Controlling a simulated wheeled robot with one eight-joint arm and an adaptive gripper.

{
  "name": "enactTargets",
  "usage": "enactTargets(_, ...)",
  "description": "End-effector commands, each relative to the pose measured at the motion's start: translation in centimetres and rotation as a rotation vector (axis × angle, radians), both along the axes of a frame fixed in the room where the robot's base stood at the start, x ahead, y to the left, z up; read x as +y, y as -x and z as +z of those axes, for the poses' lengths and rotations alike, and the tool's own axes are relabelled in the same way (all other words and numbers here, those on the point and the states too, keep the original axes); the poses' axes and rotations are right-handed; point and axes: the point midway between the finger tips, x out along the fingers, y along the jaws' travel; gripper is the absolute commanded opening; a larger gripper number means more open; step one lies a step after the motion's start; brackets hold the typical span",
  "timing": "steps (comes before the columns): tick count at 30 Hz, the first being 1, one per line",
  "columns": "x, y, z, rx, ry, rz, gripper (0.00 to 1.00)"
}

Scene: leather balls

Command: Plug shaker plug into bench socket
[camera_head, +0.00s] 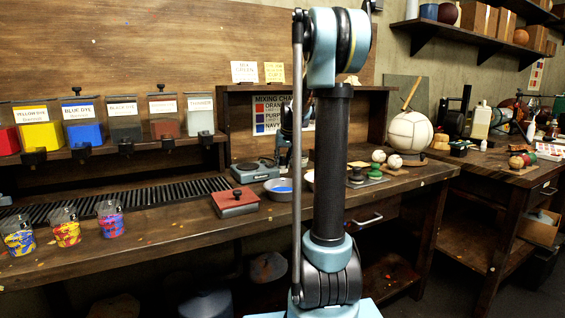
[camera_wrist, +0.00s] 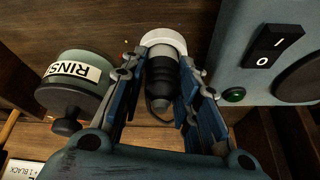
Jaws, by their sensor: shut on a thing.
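My gripper (camera_wrist: 162,88) is shut on the dark shaker plug (camera_wrist: 163,72) in the wrist view, with a blue-padded finger on each side of it. The plug is black and ribbed with a grey tip towards the camera. A white round fitting (camera_wrist: 163,38), which looks like the bench socket, is at the plug's far end. I cannot tell whether the plug is in it or only in front of it. In the head view my arm hides much of this area.
A jar labelled RINSE (camera_wrist: 74,92) is close left of my fingers. On the bench are a red-lidded box (camera_head: 235,202), a grey bowl (camera_head: 279,188), small scales (camera_head: 254,170) and several paint-streaked jars (camera_head: 66,228). A white ball (camera_head: 409,131) stands further right.

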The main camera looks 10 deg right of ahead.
Motion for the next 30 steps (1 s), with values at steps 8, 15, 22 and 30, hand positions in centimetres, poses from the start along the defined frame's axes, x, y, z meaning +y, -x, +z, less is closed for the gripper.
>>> enactTargets(8, 0.0, 0.2, -1.0, 0.020, 0.000, -0.001, 0.01)
enactTargets(15, 0.0, 0.1, -0.6, 0.021, 0.000, -0.001, 0.01)
enactTargets(22, 0.0, 0.2, 0.1, 0.018, 0.000, -0.001, 0.01)
enactTargets(30, 0.0, 0.8, 1.5, 0.007, -0.001, 0.000, 0.01)
